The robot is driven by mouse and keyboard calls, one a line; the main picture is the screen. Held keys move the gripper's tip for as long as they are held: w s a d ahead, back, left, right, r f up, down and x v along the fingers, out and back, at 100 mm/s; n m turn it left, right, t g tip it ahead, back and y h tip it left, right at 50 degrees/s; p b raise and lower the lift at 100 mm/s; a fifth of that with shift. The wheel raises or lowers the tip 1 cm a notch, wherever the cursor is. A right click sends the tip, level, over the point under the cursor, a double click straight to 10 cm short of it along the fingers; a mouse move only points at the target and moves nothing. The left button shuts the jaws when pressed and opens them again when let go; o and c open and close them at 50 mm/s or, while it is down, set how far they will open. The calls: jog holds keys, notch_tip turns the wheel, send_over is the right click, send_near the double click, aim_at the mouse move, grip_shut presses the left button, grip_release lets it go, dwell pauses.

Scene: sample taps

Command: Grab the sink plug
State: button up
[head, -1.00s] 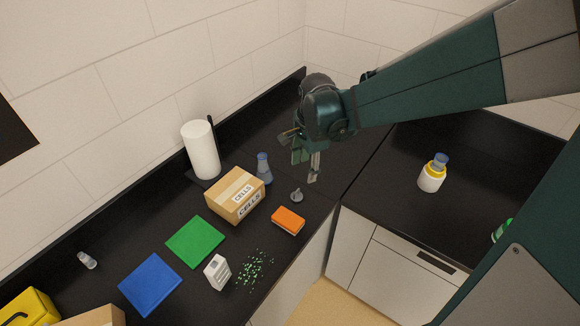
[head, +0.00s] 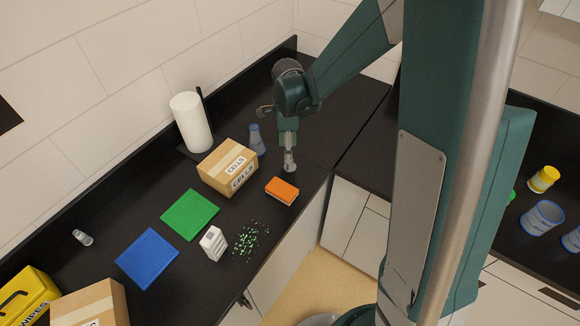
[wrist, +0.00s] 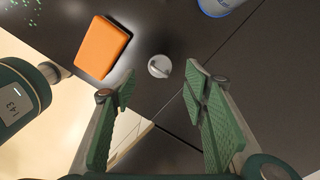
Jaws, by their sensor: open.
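The sink plug (wrist: 159,66) is a small grey round piece with a raised grip on top, lying on the black counter. In the wrist view it shows just beyond and between my fingertips. My gripper (wrist: 161,82) is open and empty, with a green-padded finger to each side of the plug's line. In the head view my gripper (head: 290,160) points down over the counter behind the orange sponge, and it largely covers the plug there. I cannot tell the exact height of the fingertips above the plug.
An orange sponge (head: 282,190) lies close to the plug. A counter seam and the front edge are near. Green crumbs (head: 250,240) lie farther forward.

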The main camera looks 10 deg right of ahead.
jog(key=shift+f, duration=1.3)
jog(key=shift+f, duration=0.15)
jog(key=shift+s+a+f, duration=0.1)
jog(key=shift+a+f, duration=0.05)
jog(key=shift+f, duration=2.3)
jog(key=c, duration=0.9)
